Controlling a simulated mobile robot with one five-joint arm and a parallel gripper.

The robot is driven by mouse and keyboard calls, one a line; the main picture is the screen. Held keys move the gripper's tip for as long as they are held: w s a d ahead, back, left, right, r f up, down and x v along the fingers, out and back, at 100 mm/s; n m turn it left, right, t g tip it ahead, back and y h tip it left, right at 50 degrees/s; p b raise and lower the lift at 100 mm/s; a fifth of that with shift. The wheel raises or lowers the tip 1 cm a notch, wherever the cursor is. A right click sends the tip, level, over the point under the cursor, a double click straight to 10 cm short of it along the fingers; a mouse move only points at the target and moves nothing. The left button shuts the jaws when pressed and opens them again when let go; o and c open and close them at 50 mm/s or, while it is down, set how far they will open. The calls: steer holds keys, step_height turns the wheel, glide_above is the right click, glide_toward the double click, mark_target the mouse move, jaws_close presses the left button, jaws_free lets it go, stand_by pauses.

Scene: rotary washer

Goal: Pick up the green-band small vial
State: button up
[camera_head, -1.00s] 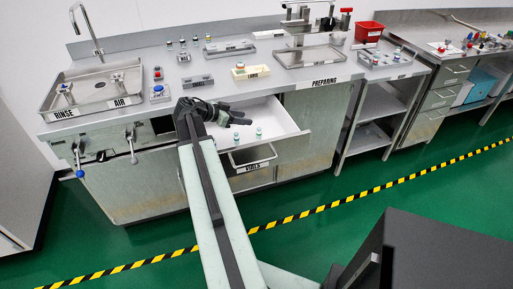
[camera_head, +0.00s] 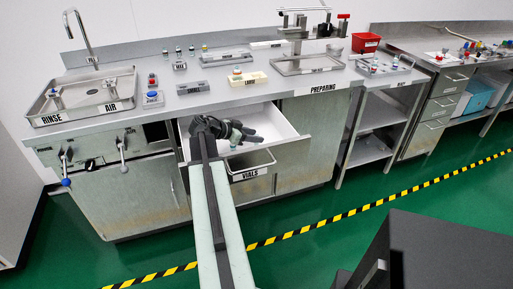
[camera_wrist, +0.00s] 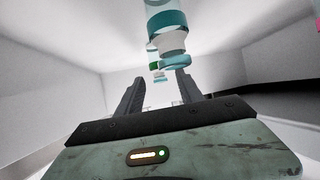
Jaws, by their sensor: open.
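A clear vial with a broad teal band (camera_wrist: 167,20) looms close at the top centre of that view. Just beyond it is a smaller piece with a green band (camera_wrist: 154,66), partly covered by the nearer vial. I cannot tell how far it is from the fingertips.
The drawer's walls stand around my gripper, with the VIALS label (camera_head: 249,174) on its front. The steel counter above holds a sink (camera_head: 82,97), small labelled racks and a preparing tray (camera_head: 308,66). A red bin (camera_head: 365,42) stands at the right.

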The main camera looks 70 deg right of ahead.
steer(key=shift+x, duration=0.95)
jaws_close()
step_height(320, 180, up, 10)
steer(key=p, duration=1)
steer(key=shift+r, duration=0.2)
